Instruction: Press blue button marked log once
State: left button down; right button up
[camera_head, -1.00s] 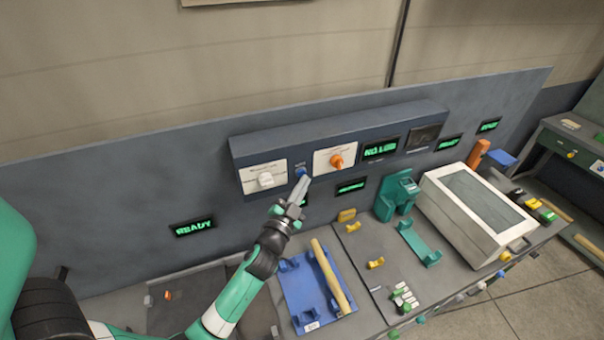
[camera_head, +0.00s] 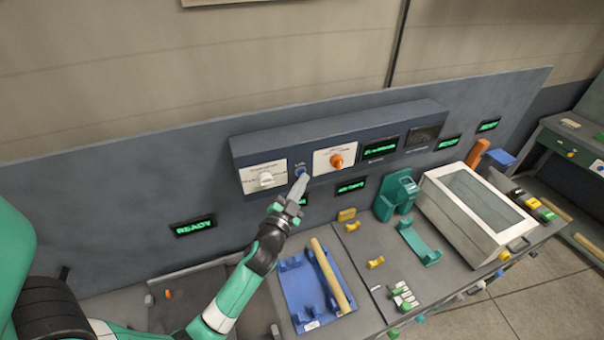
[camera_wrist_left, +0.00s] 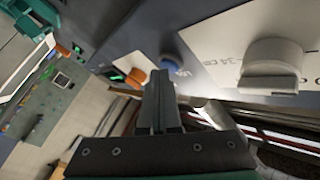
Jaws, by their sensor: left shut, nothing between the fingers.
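The blue button (camera_head: 301,171) sits on the front of the dark control box on the back panel, between two white plates. In the left wrist view the blue button (camera_wrist_left: 167,62) shows just beyond my fingertips. My left gripper (camera_head: 304,179) is shut and empty, with its tips pointing up at the button and partly covering it in the head view. The left gripper (camera_wrist_left: 160,75) appears to have a small gap to the button in the wrist view. The button's label is too small to read surely. My right gripper is not in view.
A white knob (camera_head: 266,180) is left of the button and an orange knob (camera_head: 337,161) right of it. A green-lit display (camera_head: 380,148) is further right. Below are a blue tray (camera_head: 300,300) with a wooden rod (camera_head: 331,275) and a white-framed box (camera_head: 440,190).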

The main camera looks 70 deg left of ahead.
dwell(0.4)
pick_arm(q)
jog(key=shift+d+b, duration=0.5)
jog(key=shift+d, duration=0.25)
jog(key=d+b, duration=0.2)
jog(key=d, duration=0.3)
jog(key=shift+b, duration=0.35)
dwell(0.4)
